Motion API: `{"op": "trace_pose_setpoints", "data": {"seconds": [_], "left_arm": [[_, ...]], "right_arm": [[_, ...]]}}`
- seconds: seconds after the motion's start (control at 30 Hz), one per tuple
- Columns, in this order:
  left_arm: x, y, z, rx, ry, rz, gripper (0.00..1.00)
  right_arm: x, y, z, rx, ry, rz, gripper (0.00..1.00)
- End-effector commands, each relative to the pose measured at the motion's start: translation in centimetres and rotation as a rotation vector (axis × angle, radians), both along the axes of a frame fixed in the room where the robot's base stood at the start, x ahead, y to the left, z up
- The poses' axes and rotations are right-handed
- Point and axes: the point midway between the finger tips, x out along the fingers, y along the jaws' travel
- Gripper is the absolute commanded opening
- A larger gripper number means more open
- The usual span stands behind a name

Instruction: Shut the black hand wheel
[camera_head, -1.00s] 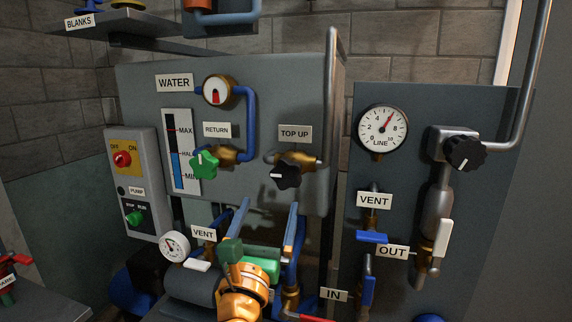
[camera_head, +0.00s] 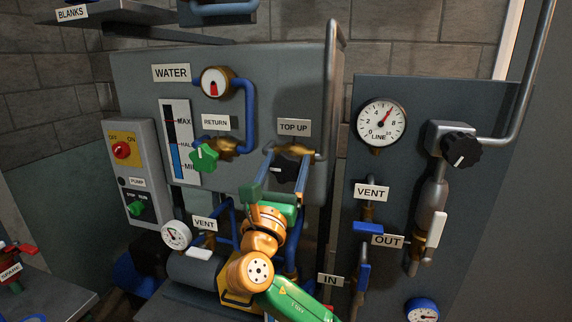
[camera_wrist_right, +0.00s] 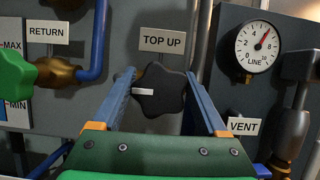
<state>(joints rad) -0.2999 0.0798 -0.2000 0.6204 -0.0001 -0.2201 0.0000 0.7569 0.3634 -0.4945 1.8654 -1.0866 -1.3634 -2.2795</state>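The black hand wheel (camera_head: 284,170) under the TOP UP label (camera_head: 293,127) is a lobed knob on a brass valve. In the right wrist view the wheel (camera_wrist_right: 163,91) shows a white mark pointing left. My right gripper (camera_head: 288,158) is open, with one blue-grey finger on each side of the wheel. In the right wrist view its fingertips (camera_wrist_right: 159,74) flank the wheel; I cannot tell whether they touch it. Part of the wheel is hidden behind the gripper in the head view. A second black hand wheel (camera_head: 461,150) sits right of the LINE gauge. My left gripper is not in view.
The green RETURN wheel (camera_head: 204,157) and a blue pipe (camera_head: 250,115) are close on the left. A vertical grey pipe (camera_head: 329,100) runs just right of the TOP UP valve. The LINE gauge (camera_head: 381,123) and a blue VENT lever (camera_head: 367,228) are further right.

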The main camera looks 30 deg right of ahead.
Motion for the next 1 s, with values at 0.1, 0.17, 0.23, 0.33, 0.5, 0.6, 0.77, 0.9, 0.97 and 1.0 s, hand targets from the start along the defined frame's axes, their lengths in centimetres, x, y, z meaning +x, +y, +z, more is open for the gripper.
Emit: {"op": "trace_pose_setpoints", "data": {"seconds": [0.1,0.17,0.23,0.33,0.5,0.6,0.77,0.9,0.97,1.0], "left_arm": [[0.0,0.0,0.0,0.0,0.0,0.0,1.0],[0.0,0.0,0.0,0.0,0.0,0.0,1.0],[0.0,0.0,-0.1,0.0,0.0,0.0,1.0],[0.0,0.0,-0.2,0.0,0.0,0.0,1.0],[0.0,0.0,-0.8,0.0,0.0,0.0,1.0],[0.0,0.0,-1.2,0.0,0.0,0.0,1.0],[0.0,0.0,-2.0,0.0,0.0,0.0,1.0],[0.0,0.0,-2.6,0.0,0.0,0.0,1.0],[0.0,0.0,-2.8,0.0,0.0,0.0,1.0],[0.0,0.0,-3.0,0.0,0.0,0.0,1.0]], "right_arm": [[0.0,0.0,0.0,0.001,0.001,0.0,0.2],[0.0,0.0,0.0,0.001,0.0,0.0,0.2],[0.0,0.0,-0.1,0.006,-0.005,0.0,0.2],[0.0,0.0,-0.1,0.02,-0.022,0.0,0.2],[0.0,0.0,-0.2,0.075,-0.086,0.0,0.2],[-0.1,0.0,-0.3,0.124,-0.144,0.001,0.2],[-0.1,-0.1,-0.3,0.22,-0.255,0.001,0.2],[-0.2,-0.1,-0.3,0.307,-0.359,0.002,0.2],[-0.2,-0.2,-0.3,0.345,-0.401,0.001,0.2],[-0.2,-0.2,-0.3,0.368,-0.43,0.001,0.2]]}}
